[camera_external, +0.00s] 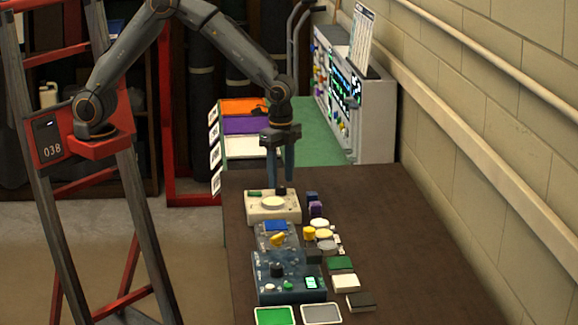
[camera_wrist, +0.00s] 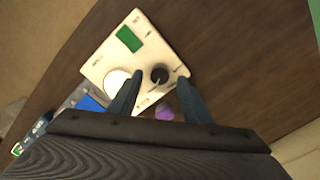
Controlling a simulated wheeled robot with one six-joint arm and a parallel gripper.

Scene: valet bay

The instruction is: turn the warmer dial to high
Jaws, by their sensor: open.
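The warmer appears to be a cream box (camera_external: 287,215) with a round pale plate, a green patch and a black dial (camera_external: 281,191) on top. It also shows in the wrist view (camera_wrist: 108,60), with the dial (camera_wrist: 159,74) near its right corner. My gripper (camera_external: 281,180) points down over the dial's side of the box. In the wrist view, my open fingers (camera_wrist: 160,85) appear on either side of the dial, with a gap to each. I cannot tell whether they are level with it or still above it. The dial's setting is too small to read.
Blue boxes with knobs (camera_external: 290,280) stand nearer the camera on the brown table (camera_external: 390,230). Small purple blocks (camera_external: 315,208), pale discs and coloured pads lie to the box's right. A grey panel unit (camera_external: 375,110) stands behind. The table's right side is clear.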

